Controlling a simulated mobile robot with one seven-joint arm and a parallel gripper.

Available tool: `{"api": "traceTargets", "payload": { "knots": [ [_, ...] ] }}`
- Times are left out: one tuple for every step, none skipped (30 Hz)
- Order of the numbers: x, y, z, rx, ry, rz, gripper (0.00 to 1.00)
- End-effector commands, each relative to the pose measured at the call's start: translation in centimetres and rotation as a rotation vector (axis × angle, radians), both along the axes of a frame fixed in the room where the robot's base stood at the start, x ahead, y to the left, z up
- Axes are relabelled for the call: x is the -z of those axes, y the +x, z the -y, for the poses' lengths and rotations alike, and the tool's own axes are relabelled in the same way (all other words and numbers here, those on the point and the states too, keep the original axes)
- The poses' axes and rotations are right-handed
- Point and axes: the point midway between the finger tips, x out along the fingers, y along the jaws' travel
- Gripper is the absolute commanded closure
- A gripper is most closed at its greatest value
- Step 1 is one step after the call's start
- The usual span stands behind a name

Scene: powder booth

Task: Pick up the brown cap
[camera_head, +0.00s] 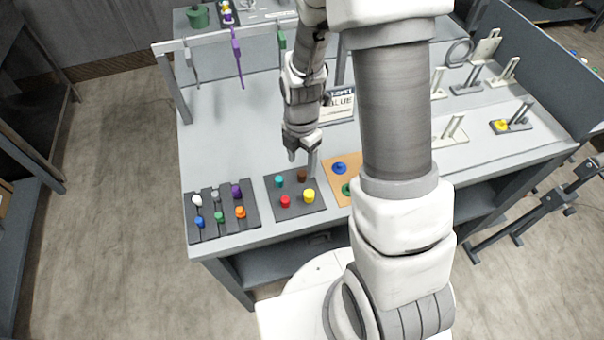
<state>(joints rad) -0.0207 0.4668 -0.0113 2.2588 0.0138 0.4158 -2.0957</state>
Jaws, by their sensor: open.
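The brown cap (302,176) stands on a dark square tray (297,213) near the front of the grey table. A teal cap (279,181), a red cap (285,201) and a yellow cap (309,195) share that tray. My gripper (302,165) is open and points down over the back of the tray, close to the brown cap. One finger shows just behind or above the cap in the picture; I cannot tell whether it touches. No cap shows between the fingers.
A dark rack (208,232) with several coloured pieces lies to the left. An orange board (330,188) with blue and green pieces lies to the right, partly hidden by my arm. A rail (218,36) with hanging hooks stands behind. The table (235,135) is clear at back left.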

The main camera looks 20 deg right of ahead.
Motion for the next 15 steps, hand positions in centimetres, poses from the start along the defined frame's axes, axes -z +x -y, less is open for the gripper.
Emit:
{"api": "traceTargets", "payload": {
  "knots": [
    [0.5, 0.0, 0.0, 0.001, -0.001, -0.003, 0.34],
    [0.8, 0.1, 0.1, 0.000, -0.001, -0.004, 0.34],
    [1.3, 0.1, 0.1, -0.001, -0.002, -0.005, 0.34],
    [1.7, 0.2, 0.1, 0.000, -0.001, -0.004, 0.34],
    [2.0, 0.2, 0.1, 0.000, -0.001, -0.005, 0.34],
    [2.5, 0.3, 0.2, -0.002, -0.002, -0.005, 0.34],
    [2.9, 0.3, 0.2, -0.002, -0.001, -0.004, 0.34],
    [3.3, 0.3, 0.2, -0.001, 0.000, -0.004, 0.34],
    [3.6, 0.3, 0.2, 0.000, -0.001, -0.003, 0.34],
    [3.9, 0.4, 0.2, 0.000, -0.001, -0.003, 0.34],
    [4.1, 0.4, 0.2, -0.001, -0.001, -0.002, 0.34],
    [4.3, 0.4, 0.2, -0.001, -0.001, -0.002, 0.34],
    [4.4, 0.4, 0.2, -0.001, -0.001, -0.002, 0.34],
    [4.5, 0.4, 0.2, -0.001, -0.001, -0.001, 0.34],
    [4.6, 0.4, 0.2, -0.001, -0.001, 0.000, 0.34]
  ]
}}
